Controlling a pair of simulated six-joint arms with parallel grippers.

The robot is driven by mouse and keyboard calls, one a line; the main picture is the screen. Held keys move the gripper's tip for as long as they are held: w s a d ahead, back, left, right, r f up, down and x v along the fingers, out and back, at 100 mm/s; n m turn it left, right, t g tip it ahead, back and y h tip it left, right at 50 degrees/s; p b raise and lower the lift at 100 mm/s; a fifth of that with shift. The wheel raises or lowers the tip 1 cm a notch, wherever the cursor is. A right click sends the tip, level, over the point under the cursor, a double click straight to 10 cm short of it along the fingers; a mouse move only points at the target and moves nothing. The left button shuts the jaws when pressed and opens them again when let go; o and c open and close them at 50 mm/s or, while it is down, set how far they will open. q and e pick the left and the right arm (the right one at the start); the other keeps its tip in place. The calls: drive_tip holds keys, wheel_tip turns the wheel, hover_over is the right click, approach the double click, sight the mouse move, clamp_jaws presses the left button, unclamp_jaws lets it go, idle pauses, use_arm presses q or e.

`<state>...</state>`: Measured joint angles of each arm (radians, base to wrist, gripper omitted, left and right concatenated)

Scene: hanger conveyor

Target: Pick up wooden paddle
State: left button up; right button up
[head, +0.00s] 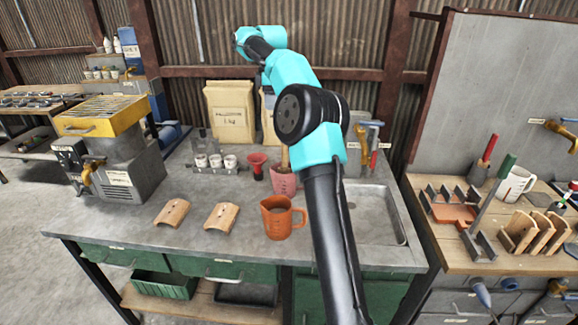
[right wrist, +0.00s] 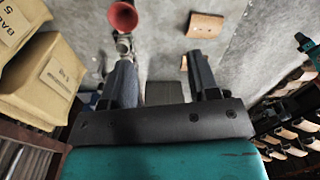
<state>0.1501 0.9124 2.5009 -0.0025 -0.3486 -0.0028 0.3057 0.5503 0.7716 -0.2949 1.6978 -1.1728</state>
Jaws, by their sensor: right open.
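A light wooden handle (head: 284,158) stands upright in a pink cup (head: 284,183), close beside my right arm; it looks like the wooden paddle. Its lower part is hidden in the cup. My right gripper (right wrist: 158,82) is open in the right wrist view, its two dark fingers wide apart with nothing clearly held between them. The wooden handle cannot be made out in the right wrist view. In the head view my right arm reaches high over the bench, and its fingers do not show clearly. My left gripper is not in view.
An orange pitcher (head: 279,217) stands in front of the cup, a red funnel (head: 257,164) behind it on the left. Two curved wooden pieces (head: 173,212) (head: 221,218) lie on the left. A sink (head: 372,212) is right; paper bags (head: 229,112) stand at the back.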

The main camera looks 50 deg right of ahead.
drive_tip(key=s+d+r, duration=0.2)
drive_tip(key=s+r, duration=0.1)
drive_tip(key=shift+s+d+r, duration=0.15)
drive_tip(key=shift+d, duration=0.25)
wheel_tip(320, 180, down, 12)
drive_tip(key=shift+f, duration=0.15)
idle(0.4)
wheel_tip(320, 180, down, 5)
drive_tip(key=shift+d+f, duration=0.1)
idle(0.5)
